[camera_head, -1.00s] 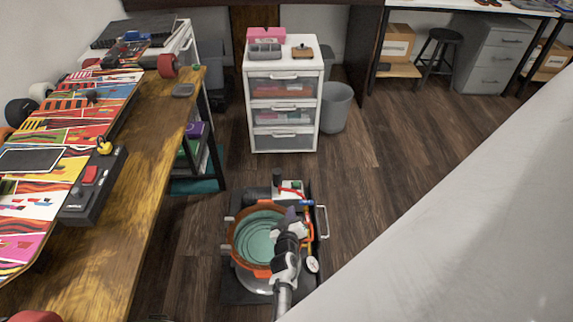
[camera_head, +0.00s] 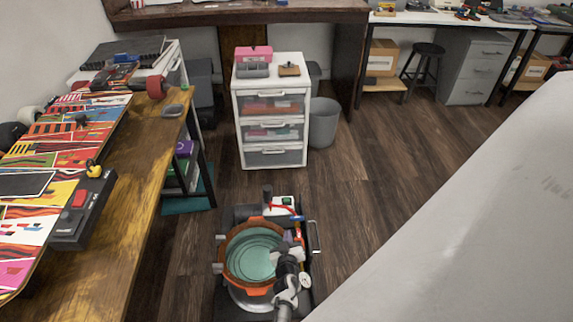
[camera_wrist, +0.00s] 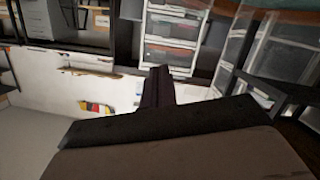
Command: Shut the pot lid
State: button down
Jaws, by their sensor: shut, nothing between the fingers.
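The pot (camera_head: 250,299) is a silver vessel standing on a dark base on the floor at the bottom of the head view. An orange ring (camera_head: 226,262) around a teal, glassy round surface sits above it. I cannot tell surely whether this is the raised lid or the pot's open mouth. My gripper (camera_head: 291,243) is at the right side of the orange ring, partly covering it; I cannot tell whether they touch. In the wrist view, my dark gripper fingers (camera_wrist: 157,85) are together, with nothing held between them.
A wooden workbench (camera_head: 140,170) with a skateboard deck (camera_head: 40,140) is on the left. A white drawer unit (camera_head: 270,92) and a grey bin (camera_head: 323,122) stand behind the pot. The wooden floor (camera_head: 390,160) is clear to the right of the bin.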

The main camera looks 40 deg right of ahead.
jog(key=f, duration=0.1)
jog(key=f+m, duration=0.1)
jog(key=d+f+m, duration=0.1)
jog(key=f, duration=0.1)
jog(key=shift+s+y, duration=0.35)
jog(key=shift+y, duration=0.05)
jog(key=shift+s+d+f+b, duration=0.1)
jog(key=shift+f+b, duration=0.25)
jog(key=shift+f, duration=0.45)
jog(key=shift+s+d+f+b, duration=0.1)
jog(key=shift+f+b, duration=0.2)
jog(key=shift+f, duration=0.45)
jog(key=shift+f+t, duration=0.2)
jog(key=shift+t, duration=0.1)
jog(key=shift+s+f, duration=0.1)
jog(key=shift+f, duration=0.05)
